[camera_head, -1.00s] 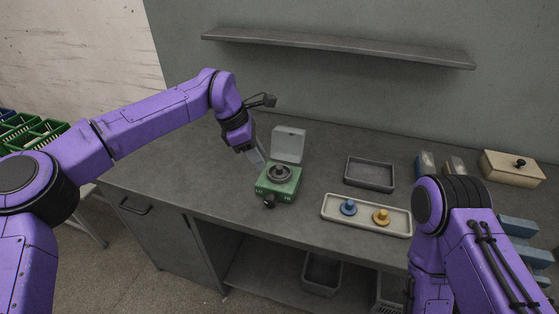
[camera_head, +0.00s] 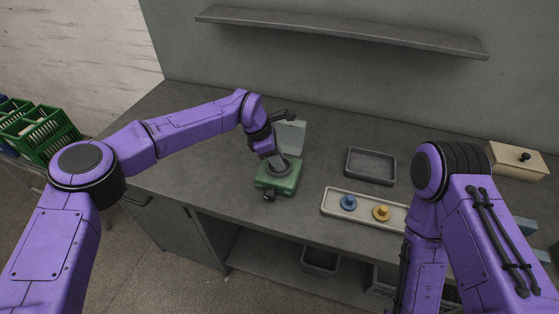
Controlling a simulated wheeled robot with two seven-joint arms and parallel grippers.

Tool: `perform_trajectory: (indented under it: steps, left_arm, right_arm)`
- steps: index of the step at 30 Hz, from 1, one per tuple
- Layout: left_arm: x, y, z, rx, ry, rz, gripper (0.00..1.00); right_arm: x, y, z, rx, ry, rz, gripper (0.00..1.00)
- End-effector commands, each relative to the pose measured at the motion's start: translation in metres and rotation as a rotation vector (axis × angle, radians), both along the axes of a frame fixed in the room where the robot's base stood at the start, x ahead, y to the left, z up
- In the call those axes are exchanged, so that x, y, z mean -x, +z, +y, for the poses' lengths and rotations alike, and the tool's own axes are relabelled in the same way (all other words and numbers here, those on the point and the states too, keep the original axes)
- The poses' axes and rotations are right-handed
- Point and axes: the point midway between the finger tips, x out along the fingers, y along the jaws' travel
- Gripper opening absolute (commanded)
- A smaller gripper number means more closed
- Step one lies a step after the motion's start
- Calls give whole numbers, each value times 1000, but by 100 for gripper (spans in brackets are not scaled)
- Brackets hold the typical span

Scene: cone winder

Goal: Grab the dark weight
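A small green machine (camera_head: 278,186) stands on the grey bench. It has a raised pale lid (camera_head: 293,134) at its back and a black knob (camera_head: 269,197) on its front. A dark round weight (camera_head: 290,172) sits on top of the machine, partly hidden by my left gripper. My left gripper (camera_head: 279,164) points down over the weight, with its fingertips at or just above it. I cannot tell whether they touch it, or whether the gripper is open or shut. My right arm is at the right; its gripper is out of view.
A cream box (camera_head: 517,163) stands at the right. A shelf (camera_head: 340,32) hangs on the wall. Green crates (camera_head: 42,132) stand far left.

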Motion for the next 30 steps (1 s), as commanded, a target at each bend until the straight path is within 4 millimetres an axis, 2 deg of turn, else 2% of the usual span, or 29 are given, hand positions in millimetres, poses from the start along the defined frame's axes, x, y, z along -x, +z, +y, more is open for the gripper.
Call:
perform_trajectory:
  steps: [6,7,10,22,27,30]
  left_arm:
    - [0,-3,-1,0,0,-2,34]
    - [0,-3,-1,0,1,-2,31]
    - [0,-3,-1,0,1,-2,0]
    - [-1,2,-1,1,1,-2,0]
    - [-1,28,0,2,1,-5,0]
    - [21,49,0,2,-3,-7,0]
  right_arm:
    - [0,0,0,-1,0,1,43]
    - [0,0,0,-1,0,1,43]
    - [0,0,0,-1,0,1,43]
    - [0,-3,0,-1,0,1,43]
    - [0,-13,0,-1,0,1,43]
    - [0,-29,0,0,0,0,43]
